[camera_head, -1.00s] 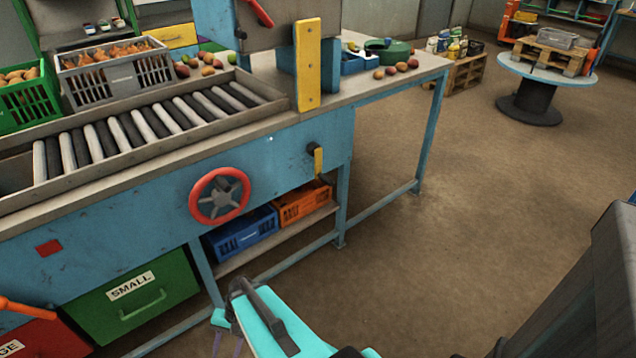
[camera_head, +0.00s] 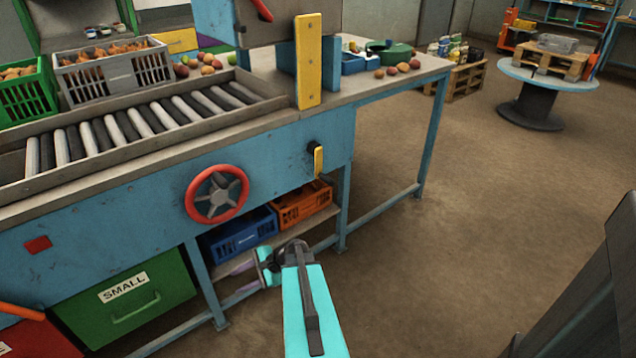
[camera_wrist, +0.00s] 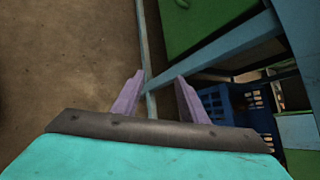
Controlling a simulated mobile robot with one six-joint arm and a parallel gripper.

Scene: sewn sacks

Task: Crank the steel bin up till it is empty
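My gripper (camera_head: 246,278) is low in front of the blue bench, below and right of the red handwheel (camera_head: 217,194), apart from it. In the wrist view its two purple fingers (camera_wrist: 159,97) stand apart with nothing held between them. A small crank with a yellow grip (camera_head: 317,160) sits on the bench front, right of the wheel and above my gripper. A grey steel body (camera_head: 278,30) with a red handle stands on the bench top; its upper part is cut off. I cannot tell whether this is the steel bin or see its contents.
A roller conveyor (camera_head: 140,125) runs along the bench top. Blue (camera_head: 240,234) and orange crates (camera_head: 302,205) sit on the lower shelf. A green SMALL drawer (camera_head: 125,300) is at lower left. An orange bar (camera_head: 20,311) juts in left. The floor at right is open.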

